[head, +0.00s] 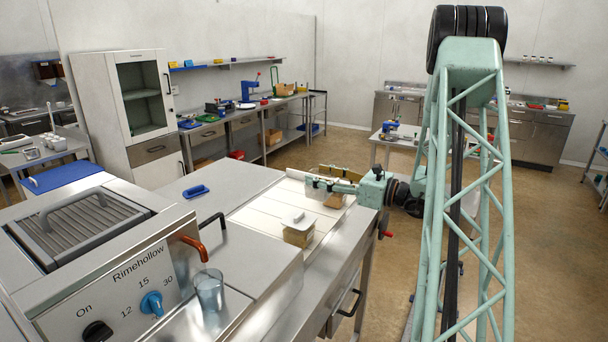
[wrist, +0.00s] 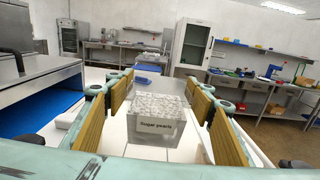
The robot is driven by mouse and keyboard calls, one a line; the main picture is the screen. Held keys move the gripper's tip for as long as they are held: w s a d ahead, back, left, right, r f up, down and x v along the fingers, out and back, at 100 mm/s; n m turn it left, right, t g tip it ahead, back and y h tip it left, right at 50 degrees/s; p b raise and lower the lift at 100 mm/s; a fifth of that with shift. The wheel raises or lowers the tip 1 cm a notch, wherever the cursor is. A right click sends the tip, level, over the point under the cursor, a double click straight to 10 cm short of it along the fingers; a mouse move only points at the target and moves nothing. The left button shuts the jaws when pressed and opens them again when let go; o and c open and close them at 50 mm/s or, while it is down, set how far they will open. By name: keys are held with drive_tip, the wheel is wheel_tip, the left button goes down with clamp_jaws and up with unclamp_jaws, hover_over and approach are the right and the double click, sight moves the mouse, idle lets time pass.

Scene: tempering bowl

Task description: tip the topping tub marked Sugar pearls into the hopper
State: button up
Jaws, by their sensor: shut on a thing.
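The topping tub marked Sugar pearls (wrist: 158,135) is a clear, box-shaped tub heaped with small white pearls, its label facing my wrist camera. My gripper (wrist: 160,110) is shut on it, with tan pads along its left and right sides. The tub looks upright. In the head view my gripper (head: 328,186) is over the white top of the steel counter, and its fingers largely hide the tub. The steel machine marked Rimehollow (head: 134,270) stands at the front left, with a ribbed grille (head: 82,222) on top. I cannot tell which part is the hopper.
A clear cup (head: 208,289) stands beside the machine, below an orange-handled lever (head: 193,247). Bare steel lies between tray and machine.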

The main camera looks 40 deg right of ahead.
drive_tip(key=w+a+r+m+h, duration=0.1)
drive_tip(key=w+a+r+h, duration=0.15)
drive_tip(key=w+r, duration=0.6)
drive_tip(key=w+a+r+m+h, duration=0.1)
drive_tip(key=w+a+r, duration=0.3)
drive_tip(key=r, duration=0.4)
drive_tip(key=w+a+r+m+t+h+b, duration=0.1)
drive_tip(key=w+a+r, duration=0.35)
drive_tip(key=r, duration=0.35)
drive_tip(key=w+a+r+m+h, duration=0.1)
drive_tip(key=w+a+r, duration=0.2)
drive_tip(key=a+r, duration=0.3)
drive_tip(key=s+a+r, duration=0.5)
drive_tip(key=a+r, duration=0.4)
drive_tip(key=r, duration=0.1)
drive_tip(key=s+a+r+h+b, duration=0.1)
drive_tip(key=s+a+r, duration=0.4)
drive_tip(key=a+r, duration=0.4)
drive_tip(key=s+a+r, duration=0.5)
drive_tip(key=a+r, duration=0.4)
drive_tip(key=r, duration=0.4)
drive_tip(key=shift+s, duration=0.15)
